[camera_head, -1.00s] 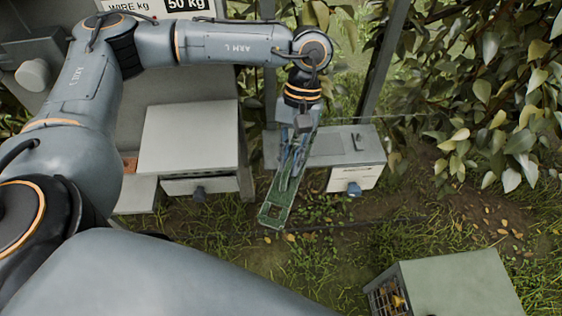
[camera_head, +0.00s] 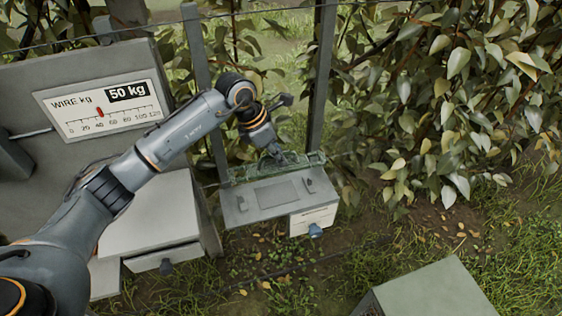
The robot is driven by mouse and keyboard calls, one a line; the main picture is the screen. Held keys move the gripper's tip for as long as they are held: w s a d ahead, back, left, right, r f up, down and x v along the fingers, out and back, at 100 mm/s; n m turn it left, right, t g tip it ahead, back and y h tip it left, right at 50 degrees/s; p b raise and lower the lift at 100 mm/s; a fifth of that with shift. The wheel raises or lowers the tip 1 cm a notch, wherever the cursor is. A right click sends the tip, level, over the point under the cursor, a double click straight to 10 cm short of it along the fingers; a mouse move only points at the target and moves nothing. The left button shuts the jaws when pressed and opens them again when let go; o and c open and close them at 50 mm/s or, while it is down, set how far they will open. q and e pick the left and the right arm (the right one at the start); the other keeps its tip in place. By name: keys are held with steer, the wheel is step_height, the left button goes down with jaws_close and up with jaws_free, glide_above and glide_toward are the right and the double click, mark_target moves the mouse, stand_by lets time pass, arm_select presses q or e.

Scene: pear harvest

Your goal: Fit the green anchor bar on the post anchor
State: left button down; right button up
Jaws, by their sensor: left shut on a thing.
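My left gripper (camera_head: 282,157) points down at the back edge of the small grey box and is shut on the green anchor bar (camera_head: 308,162). The bar is a long green frame lying crosswise in the picture, along the box's back edge and between two grey posts. Its right end is near the right post (camera_head: 320,95), and its left end is near the left post (camera_head: 200,90). I cannot tell whether it touches either post. No separate post anchor can be made out. My right gripper is not in view.
The small grey box (camera_head: 238,210) has a white drawer (camera_head: 312,218) with a blue knob. A larger pale cabinet (camera_head: 150,215) stands left of it, below a wire gauge board (camera_head: 105,105) reading 50 kg. A green-grey box (camera_head: 430,292) is at lower right. Leafy branches fill the right.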

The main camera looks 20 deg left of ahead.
mark_target(274, 165)
arm_select(q)
steer(key=shift+w+a+f, duration=0.15)
step_height(274, 165, down, 6)
steer(key=b, duration=0.3)
steer(key=shift+f, duration=0.15)
stand_by(0.4)
stand_by(0.5)
steer(key=shift+b, duration=0.5)
stand_by(0.6)
stand_by(0.4)
steer(key=shift+f, duration=0.1)
steer(key=shift+f+b, duration=1)
